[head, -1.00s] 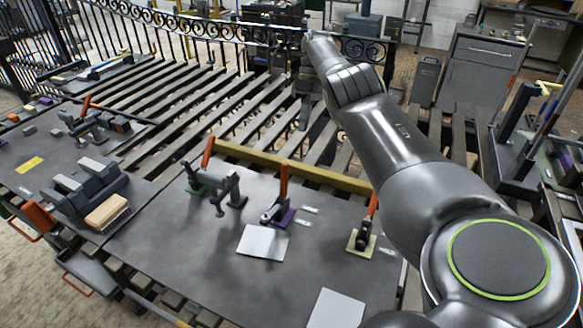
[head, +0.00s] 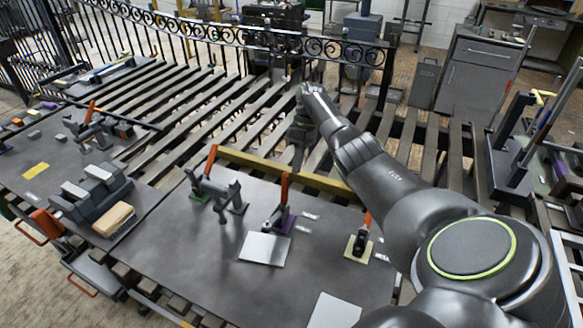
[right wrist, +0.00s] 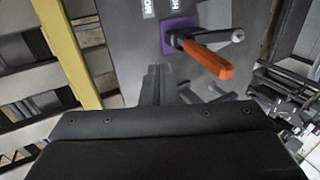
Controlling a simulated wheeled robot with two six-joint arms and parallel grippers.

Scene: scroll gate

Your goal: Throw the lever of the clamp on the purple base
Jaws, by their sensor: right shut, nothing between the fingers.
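The clamp on the purple base (head: 286,226) stands on the dark table plate in the head view. Its orange lever (head: 285,188) stands upright. In the right wrist view the purple base (right wrist: 169,42) is at the top centre, and the orange lever (right wrist: 208,58) points toward the camera. My right gripper (head: 298,168) is shut and empty, above and behind the clamp, apart from the lever. Its closed fingers (right wrist: 158,82) show below and left of the lever in the right wrist view. My left gripper is not in view.
A clamp on a green base (head: 213,192) stands to the left, and one on a pale yellow base (head: 358,243) to the right. A yellow bar (head: 245,160) runs along the plate's back edge. White sheets (head: 264,249) lie in front.

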